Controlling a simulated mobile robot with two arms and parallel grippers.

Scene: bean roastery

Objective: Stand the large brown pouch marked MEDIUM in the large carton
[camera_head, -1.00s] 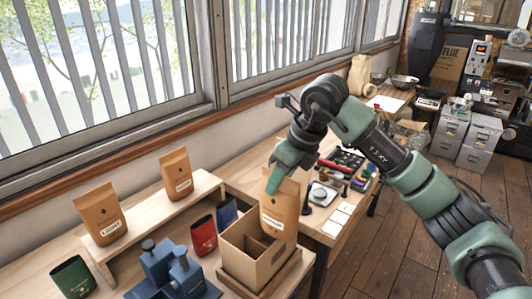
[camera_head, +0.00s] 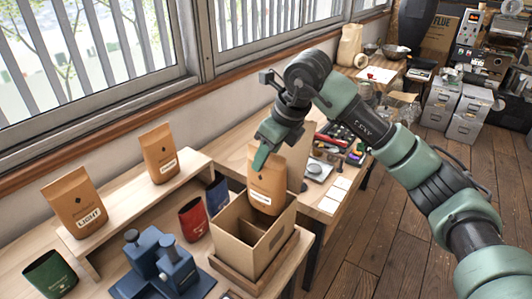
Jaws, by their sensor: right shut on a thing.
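The large brown pouch with a white label that seems to read MEDIUM (camera_head: 266,186) is upright, its lower part inside the mouth of the large carton (camera_head: 237,246) at the back right. My right gripper (camera_head: 268,150) is shut on the pouch's top edge. The carton is open and has a divider inside. The carton's wall hides the pouch's bottom, so I cannot tell whether it touches the floor of the carton. My left gripper is not in view.
The carton sits on a wooden tray (camera_head: 262,287). A blue fixture (camera_head: 160,270) stands left of it, with red (camera_head: 194,220) and dark blue (camera_head: 217,195) pouches behind. LIGHT (camera_head: 78,203) and another brown pouch (camera_head: 159,154) stand on a raised shelf.

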